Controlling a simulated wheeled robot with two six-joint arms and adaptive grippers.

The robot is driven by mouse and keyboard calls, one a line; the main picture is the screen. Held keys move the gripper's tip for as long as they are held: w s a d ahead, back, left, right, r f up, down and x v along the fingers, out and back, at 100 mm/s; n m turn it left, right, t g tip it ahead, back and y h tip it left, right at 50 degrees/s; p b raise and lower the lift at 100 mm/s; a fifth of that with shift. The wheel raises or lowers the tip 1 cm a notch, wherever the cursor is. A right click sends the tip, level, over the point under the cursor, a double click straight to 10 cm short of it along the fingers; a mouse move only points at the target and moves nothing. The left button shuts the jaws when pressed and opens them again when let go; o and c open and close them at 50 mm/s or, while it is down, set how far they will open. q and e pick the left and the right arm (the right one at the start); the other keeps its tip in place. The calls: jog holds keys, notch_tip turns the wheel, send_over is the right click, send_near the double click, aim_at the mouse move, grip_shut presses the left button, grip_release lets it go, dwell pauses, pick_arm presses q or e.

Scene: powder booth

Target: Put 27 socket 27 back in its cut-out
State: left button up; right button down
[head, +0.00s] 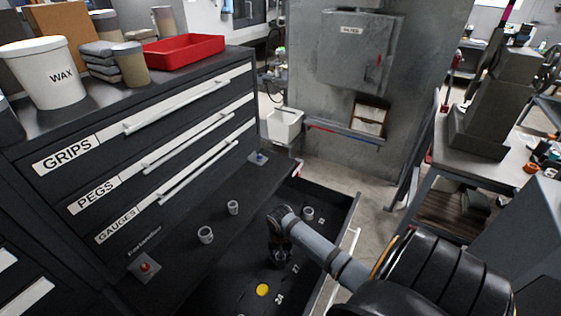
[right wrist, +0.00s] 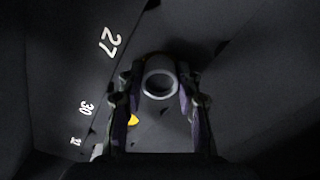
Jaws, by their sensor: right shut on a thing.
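My right gripper (head: 279,258) reaches down into the open drawer (head: 345,228), close to the printed 27. In the right wrist view, the gripper (right wrist: 160,100) is shut on a grey ring-ended socket (right wrist: 160,85), whose open end faces the camera. The label 27 (right wrist: 110,42) lies to the left of the socket on the dark drawer insert. The fingers hide the socket in the head view. The dark insert makes the cut-out hard to make out, and I cannot tell whether the socket is above it or touching the insert. My left gripper is not in view.
Two loose grey sockets (head: 205,235) (head: 233,207) stand on the dark surface left of the gripper. Another socket (head: 308,213) is at the drawer's far end. A yellow disc (head: 262,290) shows nearer. The cabinet (head: 130,150) rises at left.

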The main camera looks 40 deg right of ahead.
jog(key=shift+s+f, duration=0.2)
jog(key=shift+f, duration=0.1)
jog(key=c, duration=0.8)
grip_release()
jog(key=shift+c, duration=0.2)
jog(key=shift+w, duration=0.15)
jog(key=shift+r, duration=0.15)
notch_tip(320, 180, up, 12)
